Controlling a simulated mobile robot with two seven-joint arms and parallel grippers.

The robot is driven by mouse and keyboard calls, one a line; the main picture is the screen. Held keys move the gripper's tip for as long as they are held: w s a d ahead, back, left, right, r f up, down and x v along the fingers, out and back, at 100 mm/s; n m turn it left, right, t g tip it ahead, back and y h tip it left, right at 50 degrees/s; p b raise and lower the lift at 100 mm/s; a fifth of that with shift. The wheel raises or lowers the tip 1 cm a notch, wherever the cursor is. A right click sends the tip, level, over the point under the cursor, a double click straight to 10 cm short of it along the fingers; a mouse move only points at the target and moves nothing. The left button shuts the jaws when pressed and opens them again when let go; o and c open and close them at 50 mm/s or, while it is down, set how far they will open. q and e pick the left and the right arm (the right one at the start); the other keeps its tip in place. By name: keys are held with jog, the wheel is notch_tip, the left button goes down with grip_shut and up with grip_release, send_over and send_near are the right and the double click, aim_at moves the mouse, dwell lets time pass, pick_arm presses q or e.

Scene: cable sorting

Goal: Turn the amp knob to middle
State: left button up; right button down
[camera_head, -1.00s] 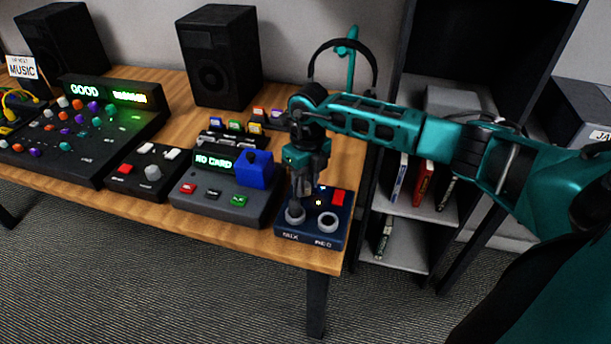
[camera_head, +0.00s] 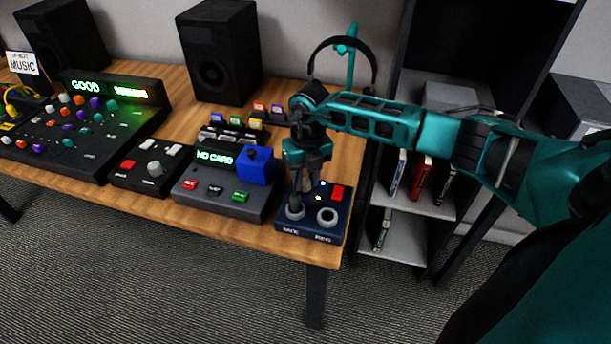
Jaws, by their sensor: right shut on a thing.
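The amp appears to be the small dark blue box (camera_head: 312,228) at the table's front right corner. It has two grey ring sockets on its front half, with small white lettering below them. A red switch (camera_head: 337,193) and a small yellow light show on its back half. My right gripper (camera_head: 307,192) points down over the box's back left part, its fingers shut on what seems to be the amp knob. The fingers hide the knob, so its pointing direction cannot be seen. My left gripper is not in view.
A grey device (camera_head: 223,200) with a green display and a blue block stands close left of the box. Further left are a small black box (camera_head: 148,168) and a mixer (camera_head: 85,150). Headphones hang on a teal stand (camera_head: 351,60) behind my arm. A shelf (camera_head: 410,235) stands right of the table.

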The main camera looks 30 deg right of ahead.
aim_at(308, 180)
jog(key=c, duration=0.8)
grip_release()
jog(key=r, duration=1.3)
jog(key=shift+d+p, duration=0.25)
jog(key=shift+p, duration=0.1)
jog(key=shift+s+f, duration=0.1)
